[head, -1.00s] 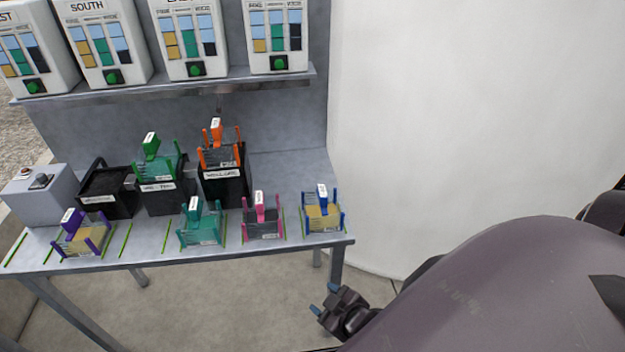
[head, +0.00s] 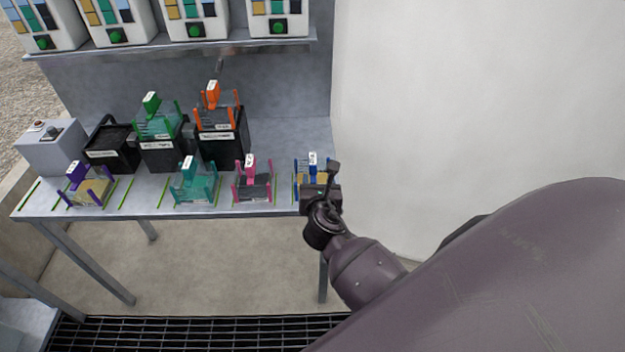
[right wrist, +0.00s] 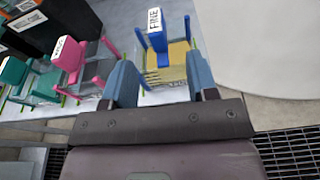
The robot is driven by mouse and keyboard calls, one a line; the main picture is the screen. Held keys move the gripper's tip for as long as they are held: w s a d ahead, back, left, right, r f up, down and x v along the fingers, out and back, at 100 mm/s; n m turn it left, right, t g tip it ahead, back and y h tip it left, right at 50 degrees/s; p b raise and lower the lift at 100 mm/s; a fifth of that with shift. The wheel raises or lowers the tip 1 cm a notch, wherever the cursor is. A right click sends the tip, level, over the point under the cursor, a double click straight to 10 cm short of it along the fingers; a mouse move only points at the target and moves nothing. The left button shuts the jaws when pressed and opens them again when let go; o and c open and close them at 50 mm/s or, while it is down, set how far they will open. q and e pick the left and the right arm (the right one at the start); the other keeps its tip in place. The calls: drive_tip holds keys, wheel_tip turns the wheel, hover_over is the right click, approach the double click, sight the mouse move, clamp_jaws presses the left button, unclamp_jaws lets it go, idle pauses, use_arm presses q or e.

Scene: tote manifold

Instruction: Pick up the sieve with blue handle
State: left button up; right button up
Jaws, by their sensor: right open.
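The sieve with blue handle (head: 312,166) sits at the right end of the grey table (head: 260,210), partly hidden behind my right gripper (head: 320,178) in the head view. In the right wrist view the sieve (right wrist: 157,38) has a blue handle with a white label reading FINE and a yellow bed. My right gripper (right wrist: 160,85) is open, its two blue fingertips pointing at the near side of the sieve. The fingers look apart from the handle, with nothing between them. My left gripper is not in view.
A pink-handled sieve (head: 252,182) stands just left of the blue one, then a teal one (head: 190,183). A purple one (head: 78,185) stands at the far left. Black bins (head: 162,150) stand behind under the shelf (head: 180,48). A pale wall (head: 460,110) lies to the right.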

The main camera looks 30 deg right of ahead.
sight(313, 164)
drive_tip(key=shift+n, duration=0.4)
drive_tip(key=x, duration=0.5)
drive_tip(key=shift+w+d+r, duration=0.1)
drive_tip(key=shift+w+r, duration=0.1)
drive_tip(key=shift+w, duration=0.1)
drive_tip(key=shift+w+d+f+b, duration=0.1)
drive_tip(key=shift+w+d+b, duration=0.05)
drive_tip(key=shift+w+b, duration=0.2)
drive_tip(key=x, duration=0.4)
drive_tip(key=shift+w+a+f+b, duration=0.15)
drive_tip(key=shift+a+f+b, duration=0.15)
drive_tip(key=shift+b, duration=0.1)
drive_tip(key=shift+w+d, duration=0.25)
drive_tip(key=shift+d, duration=0.05)
